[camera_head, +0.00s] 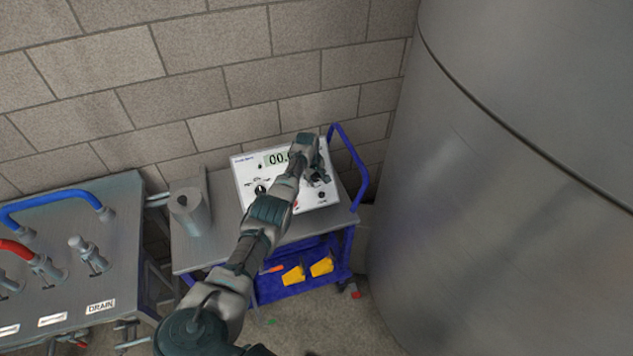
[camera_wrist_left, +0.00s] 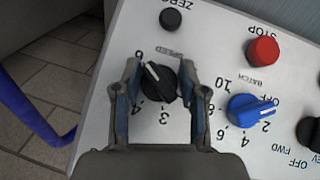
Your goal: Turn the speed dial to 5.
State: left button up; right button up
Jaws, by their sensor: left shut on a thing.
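The speed dial (camera_wrist_left: 162,84) is a black round knob with a white pointer line on a white control panel (camera_wrist_left: 115,125). My left gripper (camera_wrist_left: 164,72) is shut on this dial, one finger on each side. In the left wrist view the panel appears upside down, and the pointer is directed up and left, near a numeral that looks like 6. The 4 and 3 show below the dial; the finger hides the left part of the scale. In the head view my left gripper (camera_head: 307,150) covers the dial and part of the display, which reads 00 at its visible part.
A blue batch dial (camera_wrist_left: 250,110) and a red stop button (camera_wrist_left: 263,51) sit beside the speed dial. The panel's box stands on a cart (camera_head: 200,258) with a blue handle (camera_head: 359,170). A grey cylinder (camera_head: 190,212) is left of the box; a large metal tank (camera_head: 510,180) is right.

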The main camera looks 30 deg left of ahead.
pick_arm(q)
jog(key=shift+f, duration=0.1)
dwell(0.3)
jog(key=o, duration=1.1)
jog(key=shift+o, duration=0.8)
jog(key=shift+w+a, duration=0.15)
jog(key=v, duration=1.1)
jog(key=shift+r, duration=0.35)
jog(key=shift+a, duration=0.1)
